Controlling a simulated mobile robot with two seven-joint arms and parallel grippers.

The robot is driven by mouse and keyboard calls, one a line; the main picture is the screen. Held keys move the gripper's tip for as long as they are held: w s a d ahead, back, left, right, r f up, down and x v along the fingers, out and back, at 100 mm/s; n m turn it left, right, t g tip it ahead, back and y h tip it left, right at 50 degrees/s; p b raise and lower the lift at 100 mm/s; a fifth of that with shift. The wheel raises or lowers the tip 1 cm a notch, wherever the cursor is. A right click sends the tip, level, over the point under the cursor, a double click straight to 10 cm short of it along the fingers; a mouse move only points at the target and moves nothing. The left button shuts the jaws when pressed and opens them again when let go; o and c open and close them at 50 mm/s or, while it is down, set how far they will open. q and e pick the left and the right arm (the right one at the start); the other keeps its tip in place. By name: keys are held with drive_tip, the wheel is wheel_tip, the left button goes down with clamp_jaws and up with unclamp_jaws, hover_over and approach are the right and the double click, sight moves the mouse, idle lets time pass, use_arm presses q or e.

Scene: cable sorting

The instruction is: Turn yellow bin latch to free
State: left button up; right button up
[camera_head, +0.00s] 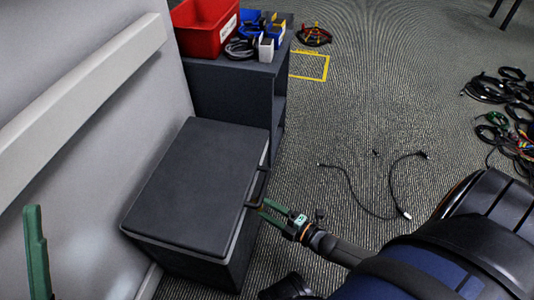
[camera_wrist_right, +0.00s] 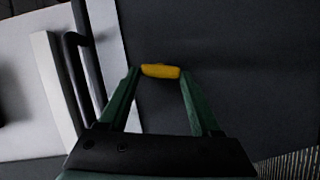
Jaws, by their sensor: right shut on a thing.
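A large dark grey bin with a flat closed lid (camera_head: 200,180) stands on the floor beside the wall. A small yellow latch (camera_wrist_right: 160,71) shows on a dark face of the bin in the right wrist view. My right gripper (camera_head: 264,206) reaches the bin's right side, just below its black handle (camera_head: 258,187). Its green fingers are shut on the yellow latch, one fingertip at each end. The latch lies crosswise, nearly level in the wrist view. A green finger of my left gripper (camera_head: 38,250) shows at the lower left, away from the bin; its opening is unclear.
A dark cabinet (camera_head: 228,95) behind the bin carries a red bin (camera_head: 205,27) and several small containers. Loose cables (camera_head: 375,190) lie on the carpet, with more cables (camera_head: 505,115) at the far right. A white rail (camera_head: 85,85) runs along the wall.

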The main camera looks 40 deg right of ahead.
drive_tip(key=shift+f+n+t+b, duration=0.3)
drive_tip(key=shift+n+t+b, duration=0.5)
drive_tip(key=shift+n, duration=0.5)
drive_tip(key=shift+a, duration=0.1)
drive_tip(key=o, duration=1.4)
drive_tip(key=shift+r, duration=0.1)
drive_tip(key=p+v, duration=0.2)
drive_tip(key=v, duration=1)
drive_tip(key=shift+s+d, duration=0.2)
drive_tip(key=shift+s, duration=0.05)
